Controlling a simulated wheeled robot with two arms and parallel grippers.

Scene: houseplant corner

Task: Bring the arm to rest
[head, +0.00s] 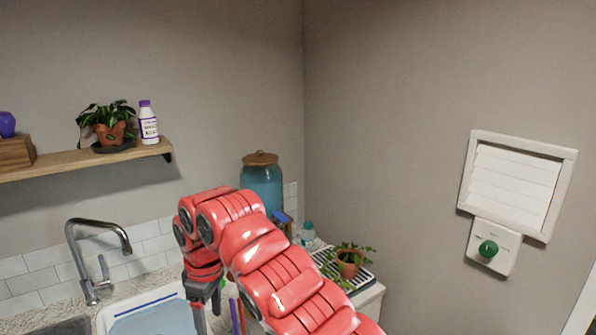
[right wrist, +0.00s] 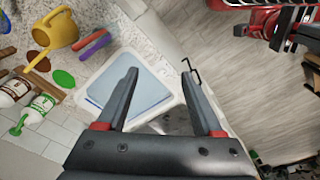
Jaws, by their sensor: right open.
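My right arm reaches in from the lower right of the head view. Its gripper (head: 208,306) points down over the counter by the white tray with a blue inside (head: 112,322). In the right wrist view the two fingers of my right gripper (right wrist: 158,74) stand apart with nothing between them. The white tray lies below and beyond them and also shows in that view (right wrist: 103,77).
A steel faucet (head: 85,250) stands left of the arm. Behind it is a blue dispenser (head: 262,185); a potted plant (head: 349,262) stands right. In the wrist view, a yellow watering can (right wrist: 62,31) and bottles (right wrist: 38,110) crowd the left; floor (right wrist: 215,50) is open right.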

